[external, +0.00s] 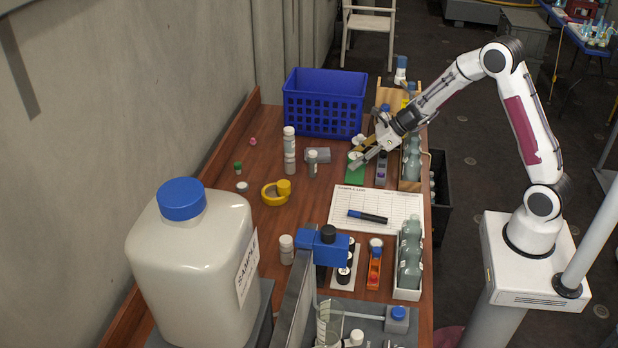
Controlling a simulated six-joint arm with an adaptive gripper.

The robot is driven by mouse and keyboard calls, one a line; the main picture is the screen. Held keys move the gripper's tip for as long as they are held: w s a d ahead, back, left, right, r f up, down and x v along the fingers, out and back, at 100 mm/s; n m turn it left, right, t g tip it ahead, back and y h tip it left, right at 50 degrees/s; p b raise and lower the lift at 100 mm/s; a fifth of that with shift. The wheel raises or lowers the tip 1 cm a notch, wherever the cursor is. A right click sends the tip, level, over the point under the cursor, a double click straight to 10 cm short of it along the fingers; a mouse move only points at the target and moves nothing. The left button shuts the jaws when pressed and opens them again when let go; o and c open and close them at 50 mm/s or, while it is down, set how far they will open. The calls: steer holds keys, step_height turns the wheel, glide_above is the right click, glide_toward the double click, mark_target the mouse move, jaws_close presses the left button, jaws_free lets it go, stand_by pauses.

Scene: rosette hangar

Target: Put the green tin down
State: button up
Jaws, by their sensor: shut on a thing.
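My gripper (362,154) is at the far right part of the wooden table, left of the arm's wrist and in front of the blue basket. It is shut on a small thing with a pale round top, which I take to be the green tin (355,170). Green shows just below the fingertips. At this size I cannot tell how much of that green is the tin and how much is a flat surface under it, nor whether the tin touches the table.
A blue basket (325,101) stands behind. A sample log sheet (376,212) with a marker (367,217) lies in front. A bottle rack is close on the right. Bare wood lies around the yellow tape roll (270,196).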

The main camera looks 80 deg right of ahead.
mark_target(355, 177)
steer(key=shift+f, duration=0.65)
steer(key=shift+f, duration=1.85)
steer(key=shift+f, duration=0.15)
steer(key=o, duration=1.2)
steer(key=shift+v, duration=6.1)
